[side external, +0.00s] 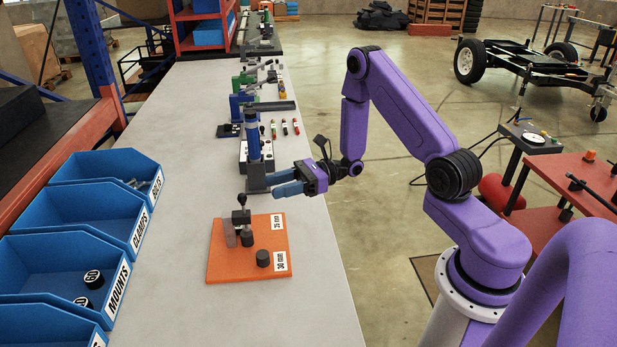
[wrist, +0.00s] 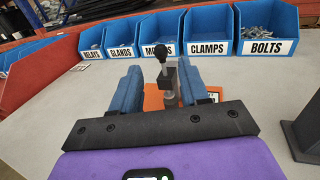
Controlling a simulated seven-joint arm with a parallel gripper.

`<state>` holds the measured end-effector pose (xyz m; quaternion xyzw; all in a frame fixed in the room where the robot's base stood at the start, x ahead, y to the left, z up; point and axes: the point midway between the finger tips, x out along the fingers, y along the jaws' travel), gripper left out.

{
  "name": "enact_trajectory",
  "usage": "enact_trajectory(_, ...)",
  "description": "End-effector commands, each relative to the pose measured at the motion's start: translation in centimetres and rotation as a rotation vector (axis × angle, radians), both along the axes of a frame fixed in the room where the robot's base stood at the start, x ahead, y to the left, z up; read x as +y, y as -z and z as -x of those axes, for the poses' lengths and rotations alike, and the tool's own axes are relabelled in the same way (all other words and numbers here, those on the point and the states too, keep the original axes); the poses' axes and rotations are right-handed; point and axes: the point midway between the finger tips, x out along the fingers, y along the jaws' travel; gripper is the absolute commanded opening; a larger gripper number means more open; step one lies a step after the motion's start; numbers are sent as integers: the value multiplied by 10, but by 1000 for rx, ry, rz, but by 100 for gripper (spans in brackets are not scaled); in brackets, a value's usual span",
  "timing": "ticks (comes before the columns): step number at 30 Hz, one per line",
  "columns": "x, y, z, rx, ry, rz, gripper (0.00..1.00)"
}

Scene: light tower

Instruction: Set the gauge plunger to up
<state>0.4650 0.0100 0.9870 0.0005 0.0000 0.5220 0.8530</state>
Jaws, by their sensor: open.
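An orange plate (side external: 225,265) lies on the grey bench, with white labels on its right edge, one reading 30 mm. On it stands a fixture with a grey block (side external: 230,235) and a dark upright part topped by a round black knob (side external: 242,199), which looks like the gauge plunger. The knob also shows in the wrist view (wrist: 170,48), between my fingers and beyond them. Whether the plunger is up or down is unclear. My gripper (side external: 275,183) is open and empty, above and behind the plate, apart from the fixture. The plate is partly hidden in the wrist view (wrist: 153,101).
A short dark cylinder (side external: 263,258) stands on the plate. Blue bins (side external: 105,215) line the bench's left side. A blue and grey column fixture (side external: 255,150) stands close behind my gripper. The bench in front of the plate is clear.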

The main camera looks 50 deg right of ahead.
Motion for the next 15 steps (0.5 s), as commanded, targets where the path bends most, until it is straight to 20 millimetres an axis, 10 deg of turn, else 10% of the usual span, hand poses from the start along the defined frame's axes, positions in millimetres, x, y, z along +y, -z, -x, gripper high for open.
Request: enact_trajectory(15, -70, 0, 36, 0, 1, 1, 45)
